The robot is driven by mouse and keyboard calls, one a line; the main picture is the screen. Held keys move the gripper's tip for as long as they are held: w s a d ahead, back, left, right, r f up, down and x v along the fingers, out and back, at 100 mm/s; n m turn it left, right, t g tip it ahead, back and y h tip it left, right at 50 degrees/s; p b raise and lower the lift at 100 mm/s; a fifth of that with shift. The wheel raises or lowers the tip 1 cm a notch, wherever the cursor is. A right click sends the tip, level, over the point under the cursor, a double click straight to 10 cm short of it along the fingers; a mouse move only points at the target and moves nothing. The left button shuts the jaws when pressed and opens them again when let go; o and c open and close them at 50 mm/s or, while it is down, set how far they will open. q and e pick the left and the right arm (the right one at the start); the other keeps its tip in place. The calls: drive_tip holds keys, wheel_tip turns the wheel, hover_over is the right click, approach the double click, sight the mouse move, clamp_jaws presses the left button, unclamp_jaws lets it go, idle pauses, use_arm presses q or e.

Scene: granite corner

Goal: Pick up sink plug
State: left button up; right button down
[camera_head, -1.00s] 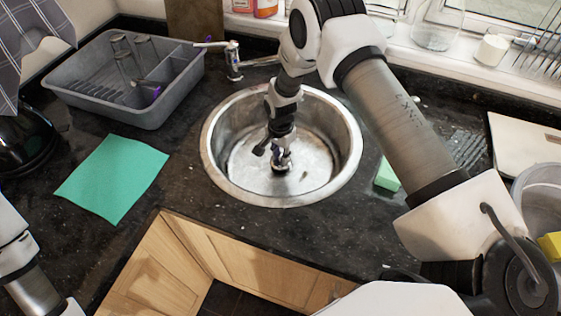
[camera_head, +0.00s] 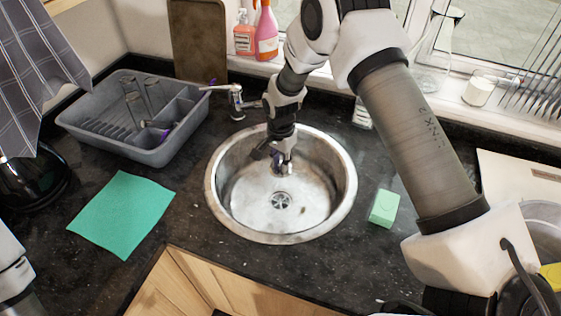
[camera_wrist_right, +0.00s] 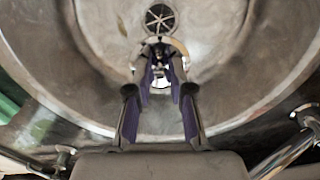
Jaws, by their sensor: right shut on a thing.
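The round metal sink (camera_head: 235,205) is set in the dark granite counter, with its slotted drain (camera_head: 281,201) uncovered in the bottom. My right gripper (camera_head: 284,165) is inside the bowl's outline, toward its back side in the head view. In the right wrist view the two purple-lined fingers (camera_wrist_right: 160,75) close at their tips on the small sink plug (camera_wrist_right: 161,52), which is partly hidden by them. The plug is apart from the drain, which also shows beyond it in the wrist view (camera_wrist_right: 160,17). Only a link of my left arm shows at the left edge; its gripper is out of view.
A tap (camera_head: 236,98) stands behind the sink. A grey dish rack (camera_head: 120,140) is at the back left, a green cloth (camera_head: 122,214) at the left. A pale green sponge (camera_head: 384,208) lies right of the sink. Bottles (camera_head: 265,35) stand on the sill.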

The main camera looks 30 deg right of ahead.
sight(280, 162)
wheel_tip(280, 162, up, 4)
drive_tip(key=shift+f+p, duration=0.25)
drive_tip(key=shift+p, duration=0.95)
use_arm(q)
wheel_tip(280, 162, up, 3)
drive_tip(key=shift+r, duration=0.2)
use_arm(e)
drive_tip(key=shift+f, duration=0.1)
